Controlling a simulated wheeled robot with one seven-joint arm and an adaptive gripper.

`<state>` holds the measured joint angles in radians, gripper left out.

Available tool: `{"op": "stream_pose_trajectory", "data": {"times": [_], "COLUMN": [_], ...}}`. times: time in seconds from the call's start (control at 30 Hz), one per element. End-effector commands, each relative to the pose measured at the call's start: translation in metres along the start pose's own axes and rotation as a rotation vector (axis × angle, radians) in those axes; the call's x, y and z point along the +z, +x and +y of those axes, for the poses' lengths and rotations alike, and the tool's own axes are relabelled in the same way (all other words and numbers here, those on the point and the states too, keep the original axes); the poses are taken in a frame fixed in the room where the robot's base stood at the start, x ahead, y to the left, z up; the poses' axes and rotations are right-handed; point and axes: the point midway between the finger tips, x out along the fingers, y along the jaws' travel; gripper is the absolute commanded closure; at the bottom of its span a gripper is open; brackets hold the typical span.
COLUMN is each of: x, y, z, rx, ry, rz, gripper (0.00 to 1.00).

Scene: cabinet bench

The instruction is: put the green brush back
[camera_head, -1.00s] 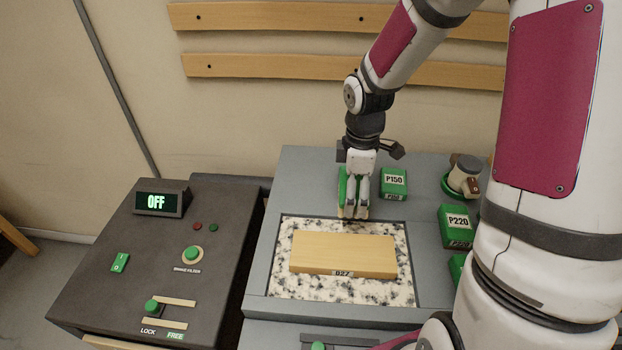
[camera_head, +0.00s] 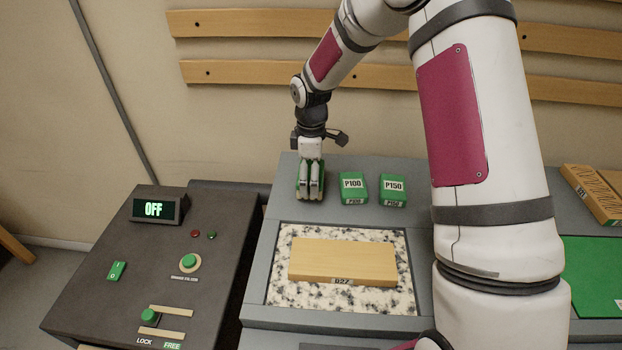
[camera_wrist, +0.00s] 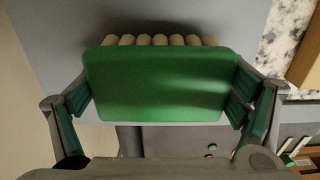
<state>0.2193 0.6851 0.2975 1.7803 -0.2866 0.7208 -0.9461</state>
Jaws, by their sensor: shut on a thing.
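The green brush (camera_wrist: 160,85) fills the middle of the wrist view, a green block with a row of pale bristle tufts along its far edge. My gripper (camera_wrist: 163,100) is shut on it, one finger on each side. In the head view my gripper (camera_head: 311,190) points down at the back left corner of the grey bench, left of the P100 block. The brush (camera_head: 301,179) shows there only in part behind the fingers. It is at or just above the bench top; I cannot tell whether it touches.
Green blocks P100 (camera_head: 353,187) and P150 (camera_head: 393,189) stand just right of my gripper. A wooden board (camera_head: 343,261) lies on the speckled slab (camera_head: 290,290) in front. A dark control panel (camera_head: 95,270) reading OFF is at left.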

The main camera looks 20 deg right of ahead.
Motion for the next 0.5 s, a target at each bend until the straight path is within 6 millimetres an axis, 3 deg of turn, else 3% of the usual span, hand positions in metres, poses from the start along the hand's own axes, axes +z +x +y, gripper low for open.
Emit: {"op": "stream_pose_trajectory", "data": {"times": [0.1, 0.47, 0.5], "x": [-0.0008, -0.0008, -0.0008], "y": [0.0123, 0.0165, 0.0167], "z": [-0.0003, 0.0004, 0.0003], "rx": [0.001, 0.002, 0.002], "ry": [0.0, 0.0, 0.0], "rz": [0.001, 0.002, 0.002], "gripper": [0.4, 0.4, 0.05]}}
